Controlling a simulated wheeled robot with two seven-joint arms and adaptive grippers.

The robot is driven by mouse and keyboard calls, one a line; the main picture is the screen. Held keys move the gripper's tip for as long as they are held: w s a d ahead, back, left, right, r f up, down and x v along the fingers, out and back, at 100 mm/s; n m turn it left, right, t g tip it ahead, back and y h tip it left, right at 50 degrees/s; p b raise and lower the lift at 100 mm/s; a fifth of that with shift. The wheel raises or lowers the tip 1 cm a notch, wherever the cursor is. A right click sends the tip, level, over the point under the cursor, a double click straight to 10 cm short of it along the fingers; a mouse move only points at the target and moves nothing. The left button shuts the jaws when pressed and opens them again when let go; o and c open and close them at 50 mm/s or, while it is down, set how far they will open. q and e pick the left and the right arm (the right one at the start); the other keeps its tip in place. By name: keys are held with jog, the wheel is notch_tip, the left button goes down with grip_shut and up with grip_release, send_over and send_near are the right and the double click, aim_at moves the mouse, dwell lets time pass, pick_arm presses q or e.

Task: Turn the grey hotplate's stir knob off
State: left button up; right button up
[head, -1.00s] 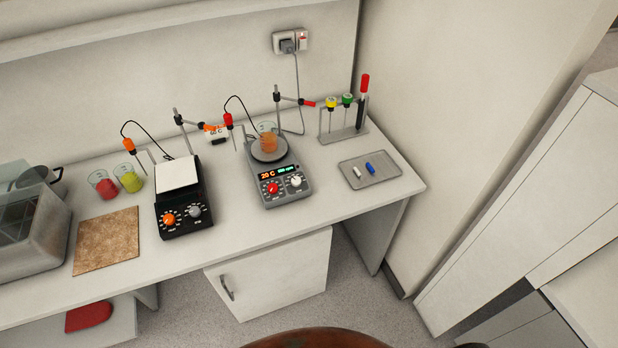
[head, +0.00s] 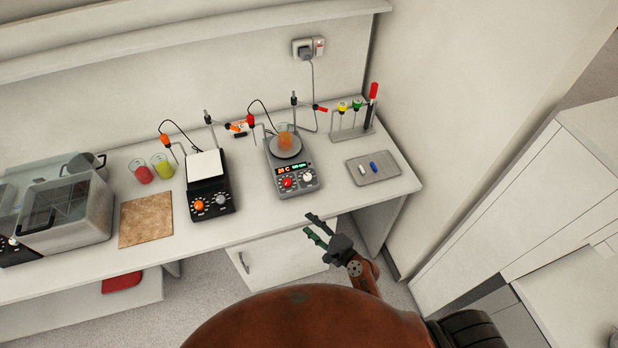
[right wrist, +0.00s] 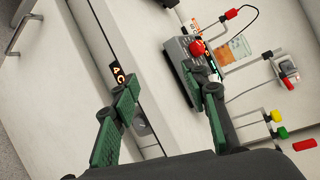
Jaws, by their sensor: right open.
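The grey hotplate (head: 283,164) stands on the bench with a beaker of orange liquid (head: 285,140) on its round plate. Its front panel has a lit display, a red knob (head: 288,183) on the left and a pale knob (head: 307,177) on the right. My right gripper (head: 309,224) is open and empty, in front of the bench edge and below the hotplate, apart from it. In the right wrist view, the hotplate (right wrist: 175,60) and red knob (right wrist: 196,47) show beyond the open fingers (right wrist: 168,90); I cannot make out the pale knob there. My left gripper is out of view.
A black hotplate (head: 210,187) with an orange and a grey knob stands to the left. A tray (head: 362,178) with two small bars and a tube rack (head: 352,134) are to the right. Clamp stands rise behind the hotplates. The bench front between gripper and hotplate is clear.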

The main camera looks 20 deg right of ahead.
aim_at(308, 179)
jog(key=w+r+m+t, duration=0.1)
jog(key=m, duration=0.1)
jog(key=w+r+m+t+h, duration=0.1)
jog(key=w+m, duration=0.1)
jog(key=m, duration=0.1)
jog(key=w+r+m+t+h, duration=0.1)
jog(key=w+r+m, duration=0.1)
jog(key=m, duration=0.1)
jog(key=shift+d, duration=0.4)
jog(key=w+m+h, duration=0.1)
jog(key=m, duration=0.2)
jog(key=w+d+m+h, duration=0.1)
jog(key=m+h, duration=0.1)
jog(key=m, duration=0.2)
jog(key=w+d+m+t+h+p, duration=0.1)
jog(key=m+h, duration=0.1)
jog(key=m, duration=0.1)
jog(key=shift+w+d, duration=0.25)
jog(key=shift+w, duration=0.1)
jog(key=shift+w+d+f+m, duration=0.15)
jog(key=shift+w+m, duration=0.1)
jog(key=shift+m, duration=0.55)
jog(key=shift+w+h, duration=0.3)
jog(key=w, duration=0.7)
jog(key=shift+d, duration=0.15)
grip_shut()
